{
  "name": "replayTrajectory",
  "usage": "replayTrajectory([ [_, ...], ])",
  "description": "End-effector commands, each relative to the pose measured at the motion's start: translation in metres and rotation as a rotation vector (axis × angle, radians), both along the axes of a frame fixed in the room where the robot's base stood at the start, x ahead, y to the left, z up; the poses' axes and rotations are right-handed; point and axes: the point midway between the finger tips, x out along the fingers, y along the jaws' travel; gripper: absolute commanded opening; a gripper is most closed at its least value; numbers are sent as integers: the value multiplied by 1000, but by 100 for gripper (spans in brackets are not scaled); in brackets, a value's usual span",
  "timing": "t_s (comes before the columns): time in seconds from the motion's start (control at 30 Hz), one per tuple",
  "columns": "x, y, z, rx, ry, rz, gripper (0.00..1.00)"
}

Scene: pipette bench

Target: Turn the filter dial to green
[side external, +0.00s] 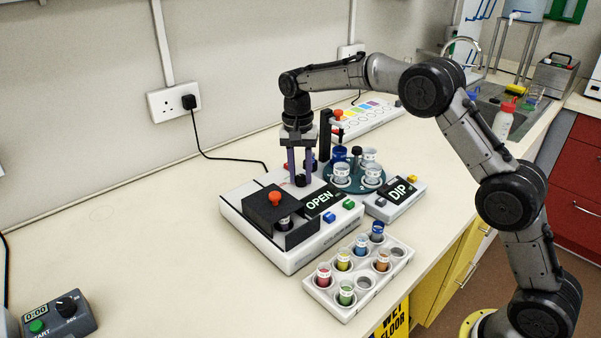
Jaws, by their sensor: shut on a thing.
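My gripper (300,178) points straight down over the back of a white instrument (290,262). Its two purple fingers are shut on a small black dial (300,182), which I take to be the filter dial. The fingers hide most of the dial, and I cannot tell which colour it points to. Small red and blue marks show just behind the fingers. The instrument has a screen reading OPEN (319,202), a green button (329,216), a blue button (349,205) and a dark cover with an orange-red knob (275,198).
A carousel of cups (355,178) and a DIP unit (397,195) stand close on the right. A white rack (335,301) of coloured vials is in front. A timer (62,312) is at the front left.

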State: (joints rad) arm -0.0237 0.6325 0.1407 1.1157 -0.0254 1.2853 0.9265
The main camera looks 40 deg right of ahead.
Motion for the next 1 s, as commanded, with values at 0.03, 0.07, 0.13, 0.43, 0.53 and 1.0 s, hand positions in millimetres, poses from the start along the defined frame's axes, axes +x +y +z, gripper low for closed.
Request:
replayTrajectory([
  [0.03, 0, -1, 2, -1, -3, -1, 0],
  [0.07, 0, -1, 2, -1, -3, -1, 0],
  [0.13, 0, -1, 2, -1, -3, -1, 0],
  [0.43, 0, 0, 1, 0, -3, 0, 61],
  [0.53, 0, 0, 1, -1, -2, 0, 64],
  [1.0, 2, 1, 30, -1, -6, 1, 64],
])
